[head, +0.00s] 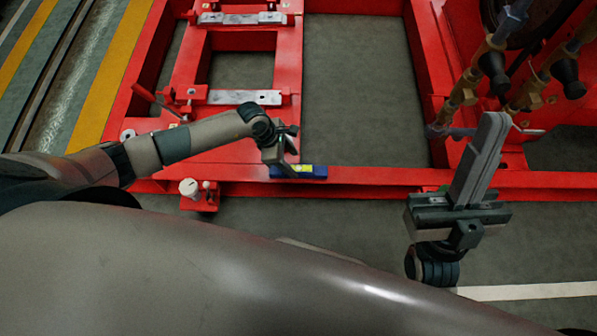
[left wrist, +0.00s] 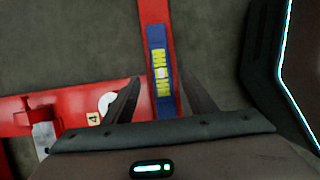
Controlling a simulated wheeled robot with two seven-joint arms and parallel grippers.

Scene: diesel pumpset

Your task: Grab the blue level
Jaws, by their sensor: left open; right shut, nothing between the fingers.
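The blue level (head: 312,171) is a short bar with a yellow middle. It lies on the front beam of the red frame in the head view. In the left wrist view the level (left wrist: 160,73) lies lengthwise on the red beam, its near part between my fingers. My left gripper (head: 289,160) is open above the level's left part; its fingers (left wrist: 160,95) show one on each side of it in the wrist view. I cannot tell how high above it they are. My right gripper (head: 492,122) is shut and empty at the right, pointing up the picture, away from the level.
The red frame (head: 365,176) spans the scene, with metal plates (head: 245,97) on its left part. Brass and grey pipe fittings (head: 490,65) stand at the upper right, close to my right gripper. A white knob (head: 189,187) sits on the frame's front left. Grey floor lies between the beams.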

